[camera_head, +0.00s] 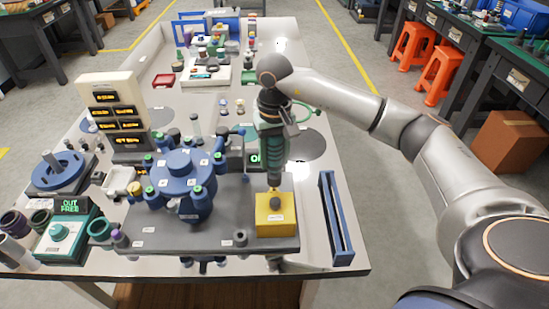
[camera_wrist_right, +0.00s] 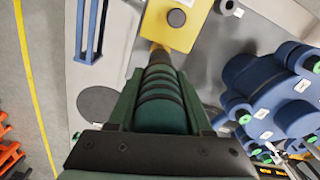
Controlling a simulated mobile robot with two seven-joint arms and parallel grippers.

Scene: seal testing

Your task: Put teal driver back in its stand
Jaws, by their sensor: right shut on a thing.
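The teal driver (camera_head: 274,152) is upright in my right gripper (camera_head: 275,125), its dark lower end pointing down over the yellow block (camera_head: 275,222). The wrist view shows the driver's ribbed teal body with dark rings (camera_wrist_right: 160,95) between the jaws of my right gripper (camera_wrist_right: 160,120). Its narrow end overlaps the edge of the yellow block (camera_wrist_right: 185,22); I cannot tell whether they touch. A blue open frame (camera_head: 337,220) stands to the right of the block. I cannot tell which fixture is the driver's stand. My left gripper is out of view.
A blue round fixture with green-tipped posts (camera_head: 182,180) sits left of the yellow block on a grey baseplate (camera_head: 215,236). A teal box with a lit display (camera_head: 62,235) is at the left. A beige display tower (camera_head: 112,115) stands behind.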

